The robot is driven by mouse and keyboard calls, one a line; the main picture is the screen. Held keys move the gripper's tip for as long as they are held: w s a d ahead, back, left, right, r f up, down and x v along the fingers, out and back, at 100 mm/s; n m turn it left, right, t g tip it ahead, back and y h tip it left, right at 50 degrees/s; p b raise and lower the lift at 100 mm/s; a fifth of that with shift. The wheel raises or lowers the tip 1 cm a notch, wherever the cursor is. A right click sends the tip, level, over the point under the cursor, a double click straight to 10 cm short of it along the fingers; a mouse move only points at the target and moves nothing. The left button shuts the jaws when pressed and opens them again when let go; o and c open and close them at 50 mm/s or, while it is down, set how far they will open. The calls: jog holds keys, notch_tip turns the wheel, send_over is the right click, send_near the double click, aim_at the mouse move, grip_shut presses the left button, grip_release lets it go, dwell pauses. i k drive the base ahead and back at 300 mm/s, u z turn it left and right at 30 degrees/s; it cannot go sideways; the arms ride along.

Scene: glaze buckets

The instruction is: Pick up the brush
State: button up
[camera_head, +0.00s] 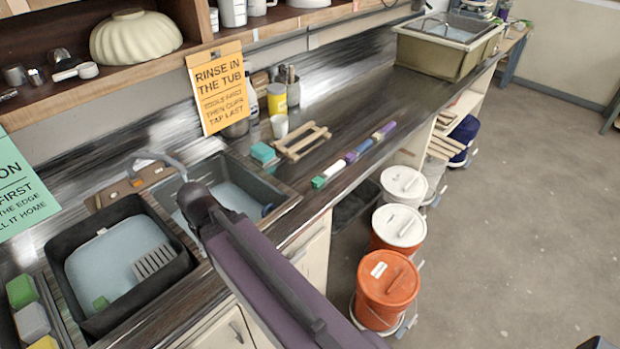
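I cannot single out the brush for certain. Upright handles, possibly brushes, stand in a grey holder (292,90) at the back of the counter, beside a yellow-labelled jar (277,99). A row of slim coloured pieces, green and white (328,174), blue and purple (359,151), and purple (384,131), lies along the counter's front edge; they are too small to identify. A dark, purple-sided arm link, which looks like mine, crosses the lower middle in front of the sink and counter. My gripper's fingers do not show.
A black tub (176,292) with pale water and a sink (238,197) are at left. A wooden rack (302,141) and teal sponge (263,153) lie on the counter. Orange buckets (385,290) and white-lidded buckets (403,186) stand below its front edge.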

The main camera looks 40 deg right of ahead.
aim_at(322, 178)
jog(key=u, duration=0.5)
jog(key=k, duration=1)
jog(key=z, duration=1.5)
jog(key=i, duration=0.65)
jog(key=u, duration=0.1)
